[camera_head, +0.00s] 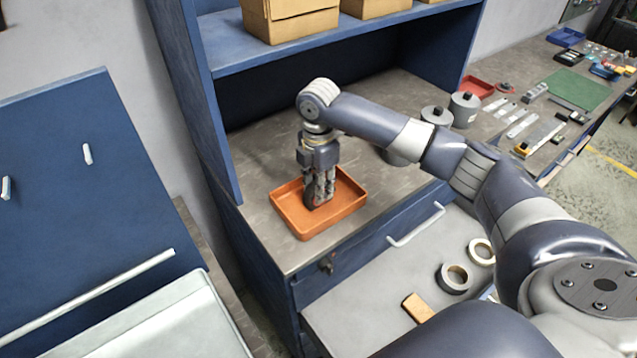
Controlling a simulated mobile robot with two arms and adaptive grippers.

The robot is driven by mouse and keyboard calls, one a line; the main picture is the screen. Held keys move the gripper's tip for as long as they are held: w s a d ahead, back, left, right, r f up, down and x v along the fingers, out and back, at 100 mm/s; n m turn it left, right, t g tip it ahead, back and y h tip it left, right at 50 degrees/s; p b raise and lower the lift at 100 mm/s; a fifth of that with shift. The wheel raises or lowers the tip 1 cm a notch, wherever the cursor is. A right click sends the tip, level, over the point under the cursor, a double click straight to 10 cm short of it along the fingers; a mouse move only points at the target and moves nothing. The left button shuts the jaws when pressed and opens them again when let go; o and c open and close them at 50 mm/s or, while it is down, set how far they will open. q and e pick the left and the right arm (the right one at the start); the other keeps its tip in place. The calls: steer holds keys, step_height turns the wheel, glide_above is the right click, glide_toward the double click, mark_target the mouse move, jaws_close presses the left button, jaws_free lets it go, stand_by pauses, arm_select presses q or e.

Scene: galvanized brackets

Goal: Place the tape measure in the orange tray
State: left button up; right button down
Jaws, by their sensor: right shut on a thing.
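The orange tray (335,221) sits on the grey worktop of the blue cabinet, near its front edge. My right gripper (319,200) points straight down into the tray, with its fingertips below the rim level in the picture. It is shut on a small dark thing, which I take to be the tape measure (310,200); the fingers hide most of it. I cannot tell whether it touches the tray floor. My left gripper is not in view.
A blue shelf (340,33) with cardboard boxes (290,18) is above and behind the tray. Grey canisters (464,109) stand to the right, behind my arm. An open drawer below holds tape rolls (454,279) and a tan block (418,307). Worktop left of the tray is clear.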

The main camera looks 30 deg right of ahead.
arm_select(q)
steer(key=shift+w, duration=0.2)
arm_select(e)
steer(key=shift+f, duration=0.15)
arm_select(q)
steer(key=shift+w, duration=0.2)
arm_select(e)
steer(key=c, duration=1.3)
jaws_free()
steer(key=shift+r, duration=0.2)
steer(key=shift+r+b, duration=0.35)
step_height(320, 180, up, 10)
steer(key=b, duration=0.3)
steer(key=shift+f, duration=0.1)
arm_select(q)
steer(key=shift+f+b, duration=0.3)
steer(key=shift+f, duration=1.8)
arm_select(e)
steer(key=shift+r, duration=0.7)
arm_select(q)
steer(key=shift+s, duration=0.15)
arm_select(e)
steer(key=shift+f, duration=0.1)
